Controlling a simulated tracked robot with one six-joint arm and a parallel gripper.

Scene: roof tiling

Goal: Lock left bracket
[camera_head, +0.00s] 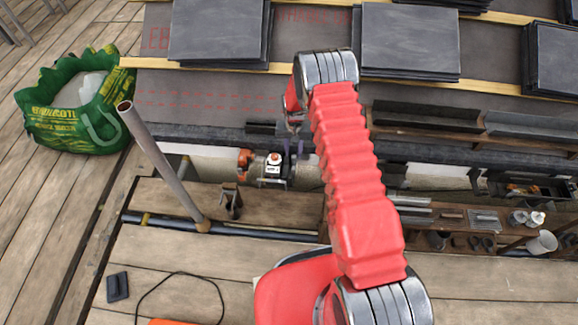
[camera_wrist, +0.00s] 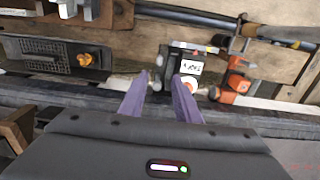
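The left bracket is a dark fitting with a white label (camera_head: 272,169) at the roof's lower edge. It also shows in the wrist view (camera_wrist: 186,66), with orange parts (camera_wrist: 236,82) beside it. A small white and orange round part is partly hidden behind my right fingertip. My gripper (camera_wrist: 160,75) has two purple fingers with a clear gap between them, and nothing shows held. In the head view my gripper (camera_head: 291,148) hangs right beside the bracket. I cannot tell whether a finger touches it.
Slate stacks (camera_head: 221,30) lie on the roof above. A metal pole (camera_head: 157,158) leans at the left near a green bag (camera_head: 78,108). A shelf with tools and cups (camera_head: 470,220) stands at the right. A dark tray with an orange knob (camera_wrist: 50,57) is at the wrist view's left.

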